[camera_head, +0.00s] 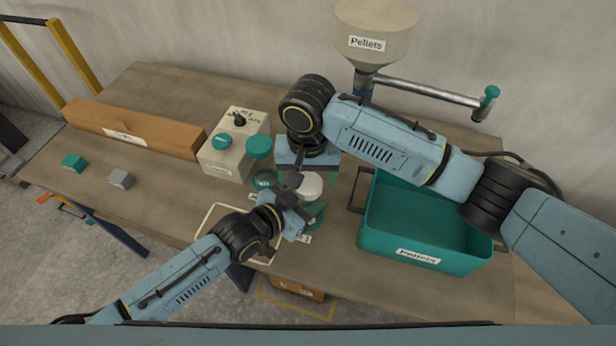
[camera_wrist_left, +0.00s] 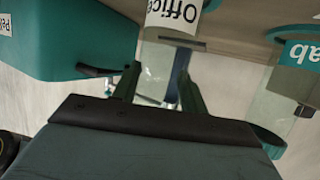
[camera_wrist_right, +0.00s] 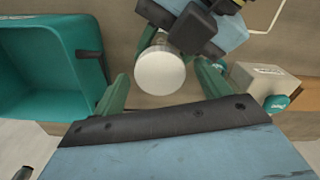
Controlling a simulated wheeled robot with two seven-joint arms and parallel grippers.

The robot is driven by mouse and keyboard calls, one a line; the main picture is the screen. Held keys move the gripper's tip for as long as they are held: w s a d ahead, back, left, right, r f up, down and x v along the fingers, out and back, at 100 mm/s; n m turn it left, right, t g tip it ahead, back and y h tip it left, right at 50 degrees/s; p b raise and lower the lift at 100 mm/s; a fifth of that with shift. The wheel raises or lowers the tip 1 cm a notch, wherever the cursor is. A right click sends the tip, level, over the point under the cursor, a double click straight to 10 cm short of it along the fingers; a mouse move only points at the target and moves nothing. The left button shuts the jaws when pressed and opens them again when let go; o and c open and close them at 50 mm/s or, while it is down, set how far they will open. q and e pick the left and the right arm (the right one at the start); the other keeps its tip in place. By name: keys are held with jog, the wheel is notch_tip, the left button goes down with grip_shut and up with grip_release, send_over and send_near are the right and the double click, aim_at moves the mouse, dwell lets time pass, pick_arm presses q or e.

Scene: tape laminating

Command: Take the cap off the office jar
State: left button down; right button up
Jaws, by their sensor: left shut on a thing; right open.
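The office jar (camera_wrist_left: 157,70) is clear, with a white "Office" label. In the left wrist view it stands between the fingers of my left gripper (camera_wrist_left: 158,85), which is shut on it. Its round white cap (camera_wrist_right: 160,72) shows from above in the right wrist view and also in the head view (camera_head: 310,185). My right gripper (camera_wrist_right: 163,88) is open above the jar, its fingers on either side of the cap; I cannot tell whether they touch it. In the head view the grippers and arms hide most of the jar.
Another jar (camera_wrist_left: 293,85), with a teal label ending in "ab", stands beside the office jar. A teal Pellets bin (camera_head: 425,257) is to the right, below a hopper (camera_head: 375,30). A grey box (camera_head: 222,165) with teal lids and a long cardboard box (camera_head: 150,128) are left.

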jog(key=shift+r, duration=2)
pick_arm(q)
jog(key=c, duration=0.7)
grip_release()
